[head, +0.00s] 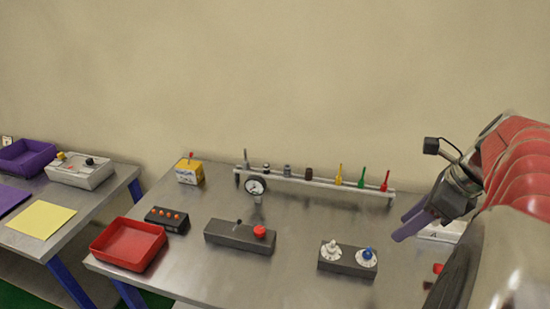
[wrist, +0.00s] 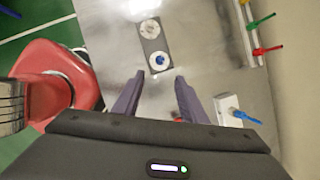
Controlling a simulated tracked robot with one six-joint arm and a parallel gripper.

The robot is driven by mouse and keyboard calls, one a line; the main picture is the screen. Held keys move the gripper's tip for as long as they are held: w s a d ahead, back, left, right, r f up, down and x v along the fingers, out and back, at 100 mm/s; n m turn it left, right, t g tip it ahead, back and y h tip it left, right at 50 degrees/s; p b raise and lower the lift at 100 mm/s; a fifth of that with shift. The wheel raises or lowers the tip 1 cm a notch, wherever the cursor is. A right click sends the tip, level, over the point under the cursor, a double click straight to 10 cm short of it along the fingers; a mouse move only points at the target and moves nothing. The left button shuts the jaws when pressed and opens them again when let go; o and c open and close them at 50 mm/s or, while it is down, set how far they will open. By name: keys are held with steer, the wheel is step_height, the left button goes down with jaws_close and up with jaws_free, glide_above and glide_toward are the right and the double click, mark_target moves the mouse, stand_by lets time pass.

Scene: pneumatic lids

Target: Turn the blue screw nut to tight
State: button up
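The blue screw nut (head: 367,254) sits on a white dial at the right end of a dark grey block (head: 345,263). A white nut (head: 332,247) sits on a like dial at the block's left end. In the wrist view the blue nut (wrist: 160,60) lies just beyond my fingertips, roughly midway between them, with the white nut (wrist: 149,28) farther off. My gripper (head: 404,226) is open and empty, above the table to the right of the block. Its two purple-grey fingers (wrist: 158,76) are spread apart in the wrist view. Neither finger visibly touches the nut.
A rail (head: 315,184) with yellow, green and red handles runs along the table's back. A grey box with a red button (head: 240,236) and a red tray (head: 128,243) stand to the left. A white box with a blue handle (wrist: 230,108) is close to my right finger in the wrist view.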

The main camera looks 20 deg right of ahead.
mark_target(371, 256)
stand_by(0.3)
steer(key=shift+f, duration=0.1)
steer(key=x, duration=1.3)
steer(key=shift+w+a+f, duration=0.1)
steer(key=shift+w+f, duration=0.1)
steer(key=shift+f, duration=0.05)
jaws_close()
